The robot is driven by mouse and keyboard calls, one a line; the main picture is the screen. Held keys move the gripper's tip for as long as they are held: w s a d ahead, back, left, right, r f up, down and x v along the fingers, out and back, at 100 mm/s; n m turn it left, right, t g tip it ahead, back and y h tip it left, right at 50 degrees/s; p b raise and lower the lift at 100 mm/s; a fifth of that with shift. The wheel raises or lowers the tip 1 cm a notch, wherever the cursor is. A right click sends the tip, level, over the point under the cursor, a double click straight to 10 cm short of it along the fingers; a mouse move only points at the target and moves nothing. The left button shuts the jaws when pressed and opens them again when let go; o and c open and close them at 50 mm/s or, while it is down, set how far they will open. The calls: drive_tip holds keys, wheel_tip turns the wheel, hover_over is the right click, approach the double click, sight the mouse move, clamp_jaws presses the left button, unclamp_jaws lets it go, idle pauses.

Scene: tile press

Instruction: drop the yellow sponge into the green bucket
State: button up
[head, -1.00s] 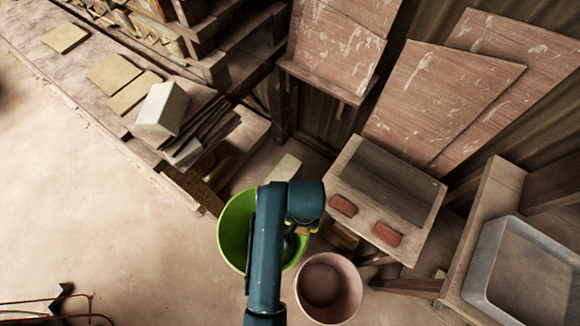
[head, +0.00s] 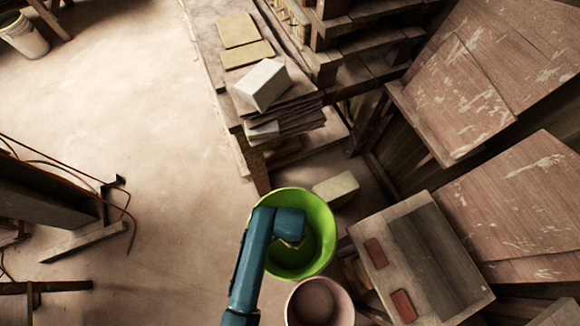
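The green bucket (head: 318,213) stands on the floor at the lower middle of the head view, its mouth facing up. My blue arm reaches in from the bottom, and its end is over the bucket's mouth. My gripper (head: 292,243) is mostly hidden beneath the last arm link. Only a small yellowish bit shows below that link, against the bucket's inside. I cannot tell whether this bit is the yellow sponge or part of the gripper, nor whether the fingers are open or shut. No yellow sponge can be clearly made out elsewhere.
A pink bucket (head: 345,305) stands just below the green one. A small table (head: 405,210) with two red blocks (head: 375,252) is at the right. A pale block (head: 336,188) lies behind the bucket. A bench (head: 207,40) holds yellowish tiles (head: 238,30). Floor at left is open.

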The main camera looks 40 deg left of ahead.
drive_tip(key=shift+f+b, duration=0.4)
drive_tip(key=shift+f, duration=0.45)
drive_tip(key=shift+r, duration=0.1)
drive_tip(key=o, duration=1.1)
drive_tip(key=shift+c, duration=0.2)
wheel_tip(320, 180, up, 12)
drive_tip(key=shift+r, duration=0.1)
